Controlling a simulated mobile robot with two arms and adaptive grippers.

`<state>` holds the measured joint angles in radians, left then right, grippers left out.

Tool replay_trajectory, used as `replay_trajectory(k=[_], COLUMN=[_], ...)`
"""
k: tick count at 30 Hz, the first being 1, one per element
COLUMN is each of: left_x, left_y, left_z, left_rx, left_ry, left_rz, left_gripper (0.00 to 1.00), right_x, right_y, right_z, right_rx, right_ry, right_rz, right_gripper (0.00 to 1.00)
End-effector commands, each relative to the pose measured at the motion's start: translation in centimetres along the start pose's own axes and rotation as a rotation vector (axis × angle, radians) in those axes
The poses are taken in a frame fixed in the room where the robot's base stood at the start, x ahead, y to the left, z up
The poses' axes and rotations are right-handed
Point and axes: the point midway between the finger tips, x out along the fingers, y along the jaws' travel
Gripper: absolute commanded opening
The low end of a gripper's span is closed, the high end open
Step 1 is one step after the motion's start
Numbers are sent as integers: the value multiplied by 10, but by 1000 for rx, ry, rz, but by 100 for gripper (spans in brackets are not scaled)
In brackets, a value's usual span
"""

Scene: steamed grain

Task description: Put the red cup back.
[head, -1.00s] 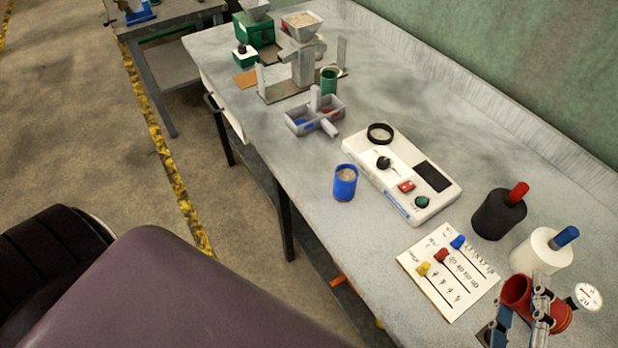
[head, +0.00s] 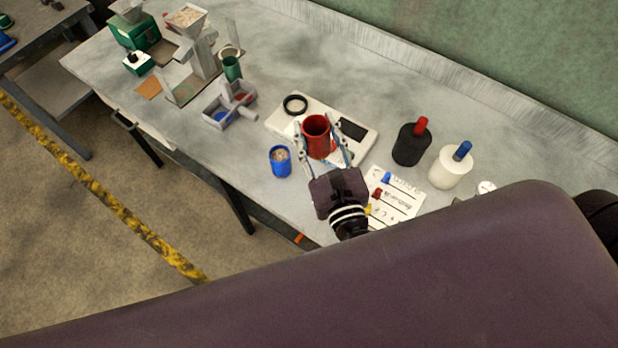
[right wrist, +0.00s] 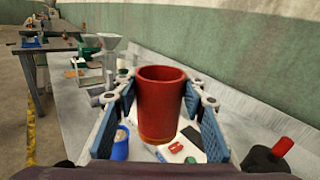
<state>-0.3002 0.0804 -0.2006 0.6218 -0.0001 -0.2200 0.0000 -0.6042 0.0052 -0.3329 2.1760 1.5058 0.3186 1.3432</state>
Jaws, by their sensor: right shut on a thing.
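The red cup (head: 316,138) is held upright between the fingers of my right gripper (head: 318,140). In the head view it appears over the white instrument box (head: 275,122); any gap beneath it is hard to judge. The cup also shows in the right wrist view (right wrist: 160,105), with my blue-padded fingers on either side. The inside I can see looks red, with no contents visible. My left gripper is not in view.
A blue cup of grain (head: 281,161) stands left of the held cup. A black canister (head: 408,147), a white canister (head: 449,168) and a marked card (head: 402,202) lie to the right. Farther left are a grey divided tray (head: 214,103) and a green cup (head: 231,69).

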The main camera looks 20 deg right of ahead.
Motion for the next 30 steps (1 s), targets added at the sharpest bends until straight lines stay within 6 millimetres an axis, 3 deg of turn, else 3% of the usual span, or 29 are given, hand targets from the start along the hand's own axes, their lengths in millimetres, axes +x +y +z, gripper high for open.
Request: replay_trajectory(k=[4, 10, 30], left_x=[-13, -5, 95], left_y=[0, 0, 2], left_z=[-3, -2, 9], left_rx=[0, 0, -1], left_ry=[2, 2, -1], left_rz=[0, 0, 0], left_gripper=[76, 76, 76], right_x=[7, 9, 10], right_y=[7, 11, 22], right_z=[9, 0, -103], right_rx=[79, 109, 108], right_ry=[-8, -11, -10], right_rz=[4, 5, 5], right_gripper=[0, 0, 0])
